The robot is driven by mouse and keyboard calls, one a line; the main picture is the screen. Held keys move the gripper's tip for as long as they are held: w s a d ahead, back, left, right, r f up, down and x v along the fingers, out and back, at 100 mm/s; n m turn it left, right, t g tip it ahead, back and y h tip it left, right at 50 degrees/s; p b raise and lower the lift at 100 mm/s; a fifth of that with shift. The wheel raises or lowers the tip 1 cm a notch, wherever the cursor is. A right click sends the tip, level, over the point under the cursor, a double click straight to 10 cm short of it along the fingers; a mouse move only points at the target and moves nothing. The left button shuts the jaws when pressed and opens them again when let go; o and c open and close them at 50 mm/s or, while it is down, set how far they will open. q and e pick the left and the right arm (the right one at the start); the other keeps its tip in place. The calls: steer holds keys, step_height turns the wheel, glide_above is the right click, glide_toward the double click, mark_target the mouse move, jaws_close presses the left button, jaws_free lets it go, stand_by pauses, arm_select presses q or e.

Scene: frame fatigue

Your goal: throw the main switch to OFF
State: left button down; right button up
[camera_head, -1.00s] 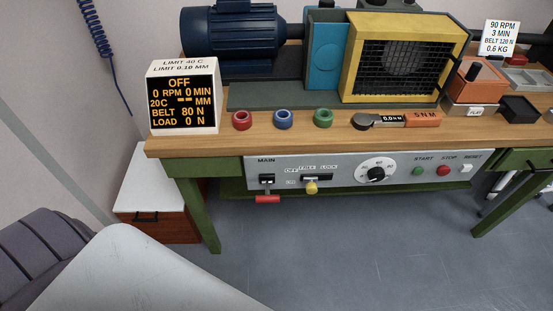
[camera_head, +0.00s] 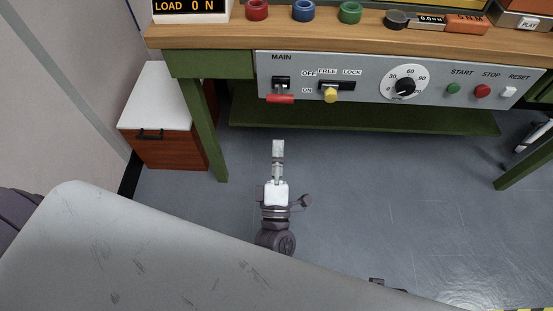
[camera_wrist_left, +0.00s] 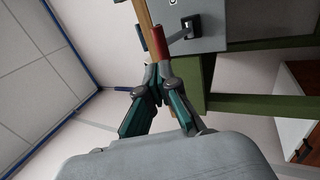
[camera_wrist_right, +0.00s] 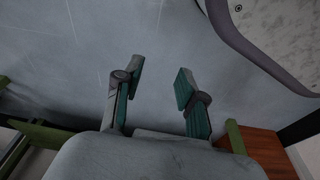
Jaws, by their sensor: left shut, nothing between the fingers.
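The main switch (camera_head: 281,83) is on the grey panel's left end, under the MAIN label. Its red handle (camera_head: 280,99) is down, on the ON side, below the OFF marking. My left gripper (camera_head: 278,146) points up toward the panel, in front of and below the handle in the head view. In the left wrist view its fingers (camera_wrist_left: 158,76) are shut and empty. The red handle (camera_wrist_left: 160,43) appears just beyond the fingertips there; I cannot tell whether they touch.
A yellow FREE/LOCK knob (camera_head: 330,95) sits just right of the switch. A dial (camera_head: 405,85), a green START button (camera_head: 453,88) and a red STOP button (camera_head: 482,91) are farther right. A green table leg (camera_head: 204,130) and a drawer cabinet (camera_head: 165,150) stand left.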

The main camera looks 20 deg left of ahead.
mark_target(280, 102)
arm_select(q)
steer(key=x, duration=0.9)
arm_select(e)
steer(key=shift+s+d+f, duration=0.1)
steer(key=shift+s+f, duration=0.6)
steer(key=shift+f, duration=0.35)
arm_select(q)
steer(key=shift+r+p, duration=0.1)
steer(key=shift+p, duration=0.25)
arm_select(e)
steer(key=shift+r, duration=0.1)
arm_select(q)
steer(key=shift+w+a+r+p, duration=0.1)
steer(key=shift+w+r+p, duration=0.1)
steer(key=shift+r+p, duration=0.35)
steer(key=shift+w+a+r+p, duration=0.15)
steer(key=shift+r+p, duration=0.15)
steer(key=shift+r, duration=0.4)
arm_select(e)
steer(key=s+f, duration=0.4)
steer(key=shift+d+f+g, duration=0.25)
steer(key=shift+f+g, duration=0.05)
steer(key=shift+f, duration=0.05)
arm_select(q)
steer(key=shift+d, duration=0.1)
arm_select(e)
steer(key=shift+s, duration=0.1)
